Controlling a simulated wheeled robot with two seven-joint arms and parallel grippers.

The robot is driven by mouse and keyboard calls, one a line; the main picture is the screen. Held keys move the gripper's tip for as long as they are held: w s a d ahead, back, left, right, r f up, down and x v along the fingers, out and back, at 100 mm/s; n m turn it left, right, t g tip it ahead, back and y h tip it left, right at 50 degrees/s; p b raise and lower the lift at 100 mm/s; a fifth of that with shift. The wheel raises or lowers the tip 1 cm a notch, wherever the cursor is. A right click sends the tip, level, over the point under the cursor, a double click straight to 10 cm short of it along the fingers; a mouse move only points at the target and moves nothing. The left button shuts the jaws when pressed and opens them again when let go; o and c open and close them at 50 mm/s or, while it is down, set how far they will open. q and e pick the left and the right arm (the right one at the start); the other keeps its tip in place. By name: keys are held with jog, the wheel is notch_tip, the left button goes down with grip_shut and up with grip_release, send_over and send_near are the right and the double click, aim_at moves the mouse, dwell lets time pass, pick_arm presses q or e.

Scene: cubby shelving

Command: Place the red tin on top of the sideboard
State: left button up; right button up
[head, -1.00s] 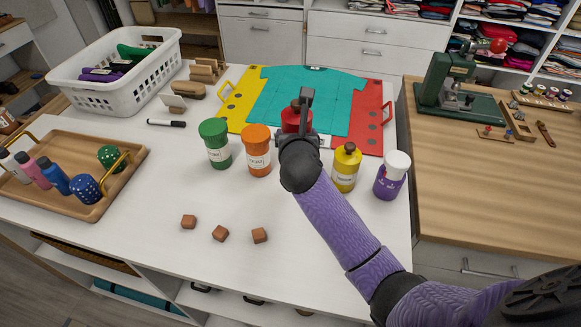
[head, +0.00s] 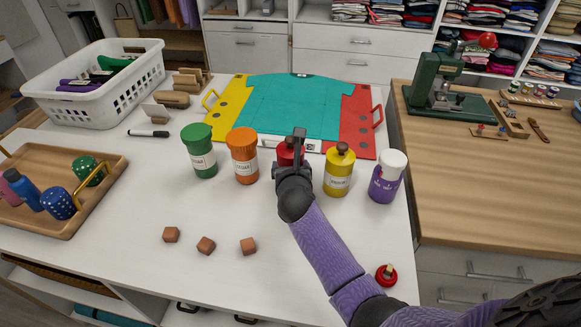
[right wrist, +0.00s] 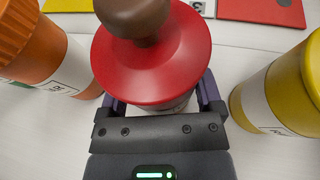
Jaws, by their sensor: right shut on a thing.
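The red tin (head: 286,152) has a red lid with a brown knob. It stands between the orange tin (head: 243,157) and the yellow tin (head: 339,171), over the white worktop (head: 130,215). My right gripper (head: 291,172) is shut on it from the near side. In the right wrist view the tin's red lid (right wrist: 152,62) sits between the two fingers and hides most of its body. Whether its base touches the worktop is hidden. A wood-topped drawer unit (head: 480,190) stands at the right; I cannot tell which unit is the sideboard. My left gripper is out of view.
A green tin (head: 199,151) and a purple tin (head: 386,178) end the row. A coloured mat (head: 290,105) lies behind. Three brown blocks (head: 205,245) and a small red object (head: 386,275) lie in front. A green machine (head: 440,85) stands on the wood top.

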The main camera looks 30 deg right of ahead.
jog(key=o, duration=1.1)
jog(key=shift+c, duration=0.2)
jog(key=shift+r, duration=0.2)
jog(key=p+v, duration=0.5)
jog(key=v, duration=0.7)
jog(key=shift+a+f, duration=0.1)
jog(key=shift+f, duration=0.05)
